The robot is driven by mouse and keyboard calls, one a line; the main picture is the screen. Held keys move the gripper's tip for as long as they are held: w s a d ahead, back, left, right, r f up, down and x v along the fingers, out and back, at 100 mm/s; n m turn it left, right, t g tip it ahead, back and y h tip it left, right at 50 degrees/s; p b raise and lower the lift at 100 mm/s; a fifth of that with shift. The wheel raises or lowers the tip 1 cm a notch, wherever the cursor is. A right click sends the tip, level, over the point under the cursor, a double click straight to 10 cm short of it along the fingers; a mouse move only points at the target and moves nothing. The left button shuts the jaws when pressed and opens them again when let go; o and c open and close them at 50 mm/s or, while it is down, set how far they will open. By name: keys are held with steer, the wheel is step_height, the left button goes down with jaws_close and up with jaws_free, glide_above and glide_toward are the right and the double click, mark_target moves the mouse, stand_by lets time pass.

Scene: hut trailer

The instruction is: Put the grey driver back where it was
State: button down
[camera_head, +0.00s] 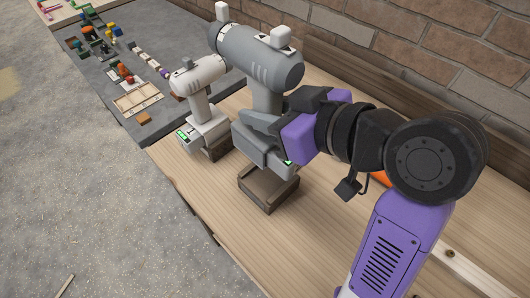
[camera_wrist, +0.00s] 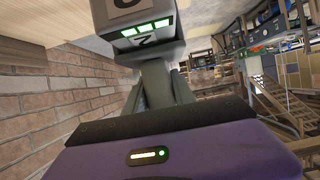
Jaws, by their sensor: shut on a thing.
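The grey driver (camera_head: 262,62) is upright in the head view, with its handle down and a battery foot (camera_head: 258,143) below. My gripper (camera_head: 285,112) is shut on its handle from the right. In the wrist view the driver's foot (camera_wrist: 145,32), with green lights, shows beyond my gripper (camera_wrist: 157,88).
The wooden bench (camera_head: 225,205) is clear in front of the blocks. A grey mat (camera_head: 160,40) with several small coloured parts and a wooden tray (camera_head: 138,98) lies at the far left. A brick wall (camera_head: 440,50) runs behind. An orange thing (camera_head: 380,178) is partly hidden behind my arm.

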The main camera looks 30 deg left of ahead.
mark_target(298, 170)
step_height(298, 170, down, 12)
steer(key=shift+r, duration=0.25)
stand_by(0.3)
steer(key=shift+f+b, duration=0.3)
steer(key=shift+f, duration=0.35)
steer(key=c, duration=1)
jaws_free()
steer(key=shift+c, duration=0.2)
steer(key=v, duration=1.2)
steer(key=shift+s+r, duration=0.1)
steer(key=shift+r, duration=0.4)
